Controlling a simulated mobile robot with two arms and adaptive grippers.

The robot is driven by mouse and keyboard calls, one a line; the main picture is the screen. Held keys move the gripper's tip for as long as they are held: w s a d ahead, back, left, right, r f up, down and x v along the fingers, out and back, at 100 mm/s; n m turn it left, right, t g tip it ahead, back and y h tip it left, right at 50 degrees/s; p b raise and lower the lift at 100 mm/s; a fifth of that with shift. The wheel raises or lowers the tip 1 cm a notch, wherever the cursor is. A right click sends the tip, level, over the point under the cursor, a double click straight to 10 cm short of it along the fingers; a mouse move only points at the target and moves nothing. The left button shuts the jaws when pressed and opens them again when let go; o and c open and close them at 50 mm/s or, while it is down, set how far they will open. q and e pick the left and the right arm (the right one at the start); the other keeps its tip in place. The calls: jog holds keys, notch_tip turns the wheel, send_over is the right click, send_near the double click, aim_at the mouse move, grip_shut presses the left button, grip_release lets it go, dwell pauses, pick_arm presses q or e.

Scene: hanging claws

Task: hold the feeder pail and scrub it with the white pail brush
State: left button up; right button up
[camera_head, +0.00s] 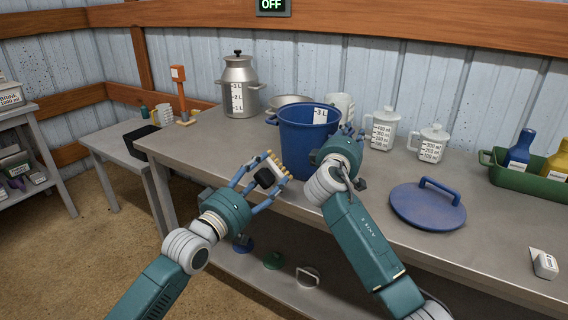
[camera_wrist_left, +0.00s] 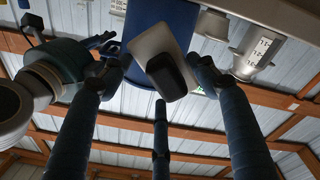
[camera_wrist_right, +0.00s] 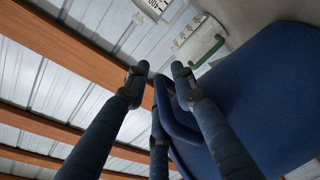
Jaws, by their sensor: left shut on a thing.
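The blue feeder pail (camera_head: 300,145) stands upright on the bench with its opening up. The white pail brush (camera_wrist_left: 150,42) has a pale block and a dark grip (camera_wrist_left: 172,78). It is between the fingers of my left gripper (camera_head: 266,176), in front of the pail and apart from it; tan tufts show along its edge in the head view. My left gripper is shut on the brush. My right gripper (camera_wrist_right: 158,75) is at the pail's right side, near its blue side loop (camera_wrist_right: 180,125). Its fingertips are apart; contact with the loop is unclear.
A blue lid (camera_head: 428,207) lies right of my right arm. Behind are a metal can (camera_head: 240,90), a bowl and white jugs (camera_head: 382,130). A green tray (camera_head: 530,182) with bottles stands at right. A small white box (camera_head: 544,264) sits near the front edge.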

jog(key=shift+o, duration=0.4)
jog(key=shift+w+f, duration=0.15)
jog(key=shift+a+r, duration=0.1)
jog(key=shift+r, duration=0.1)
jog(key=v, duration=1.2)
jog(key=shift+f, duration=0.15)
